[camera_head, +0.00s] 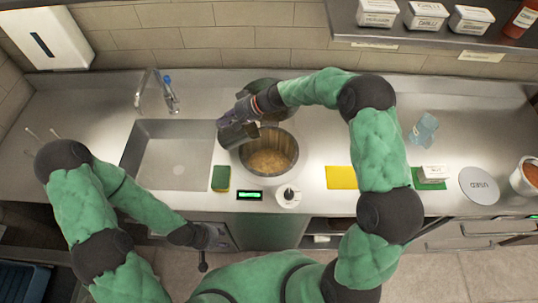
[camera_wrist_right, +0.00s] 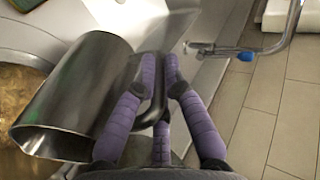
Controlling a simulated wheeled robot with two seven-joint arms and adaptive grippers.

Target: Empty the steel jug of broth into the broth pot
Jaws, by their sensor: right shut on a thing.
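The steel jug (camera_head: 237,135) is tilted over the left part of the broth pot (camera_head: 294,160), its mouth toward the pot. In the right wrist view the jug (camera_wrist_right: 85,85) has its mouth at lower left, with bare dark metal visible inside; no stream is clear. My right gripper (camera_head: 249,106) is shut on the jug's handle, and its fingers (camera_wrist_right: 160,72) flank the handle in the wrist view. The pot stands on the counter with brownish broth inside; part of its rim is hidden by the jug. My left gripper (camera_head: 213,237) is low, in front of the counter, apart from both; its fingers are unclear.
A sink (camera_head: 171,157) with a faucet (camera_head: 145,90) lies left of the pot. A green-yellow sponge (camera_head: 221,178), a small display (camera_head: 249,195) and a white round container (camera_head: 288,196) sit in front of the pot. A yellow cloth (camera_head: 341,177) lies to the right. A shelf (camera_head: 420,35) overhangs the back right.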

